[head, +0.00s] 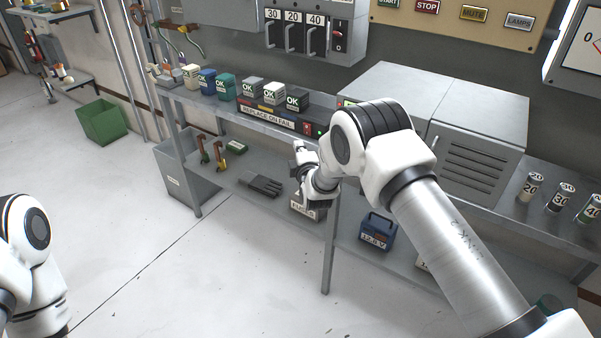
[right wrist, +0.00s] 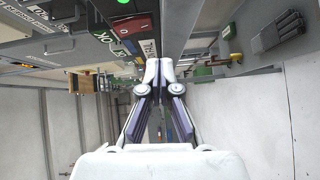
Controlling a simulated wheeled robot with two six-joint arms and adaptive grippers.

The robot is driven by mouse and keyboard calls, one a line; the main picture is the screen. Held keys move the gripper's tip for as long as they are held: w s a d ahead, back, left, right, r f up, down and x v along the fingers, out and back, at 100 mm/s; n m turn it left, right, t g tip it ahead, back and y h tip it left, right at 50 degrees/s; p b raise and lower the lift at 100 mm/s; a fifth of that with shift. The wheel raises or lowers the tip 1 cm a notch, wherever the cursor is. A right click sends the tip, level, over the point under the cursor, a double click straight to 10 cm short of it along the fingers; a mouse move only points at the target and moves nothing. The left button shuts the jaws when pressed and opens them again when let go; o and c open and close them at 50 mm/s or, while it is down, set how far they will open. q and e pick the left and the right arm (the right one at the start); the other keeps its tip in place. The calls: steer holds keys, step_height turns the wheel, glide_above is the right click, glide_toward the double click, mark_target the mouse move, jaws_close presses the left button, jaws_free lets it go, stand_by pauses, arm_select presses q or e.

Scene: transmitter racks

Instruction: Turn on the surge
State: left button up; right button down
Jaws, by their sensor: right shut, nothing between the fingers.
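No label reading "surge" is legible. A dark unit labelled "REPLACE ON FAIL" (head: 268,117) sits on the upper shelf with several OK blocks on top. Its right end carries a small red part (head: 308,127) and a green light (head: 321,131). In the right wrist view the red switch (right wrist: 132,26) shows at the top, with the green light (right wrist: 123,1) at the frame edge. My right gripper (head: 298,146) is shut and empty, in front of and below the unit's right end. Its closed fingertips (right wrist: 159,63) are apart from the switch. My left gripper is out of view.
A grey louvred cabinet (head: 478,155) stands right of the unit, partly behind my right arm. The lower shelf (head: 228,181) holds tools and a blue box (head: 377,232). A breaker panel (head: 355,15) hangs above. The floor in front is clear.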

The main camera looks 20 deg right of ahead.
steer(key=s+a, duration=0.1)
steer(key=s, duration=0.9)
steer(key=shift+a+f, duration=0.15)
steer(key=shift+f, duration=0.15)
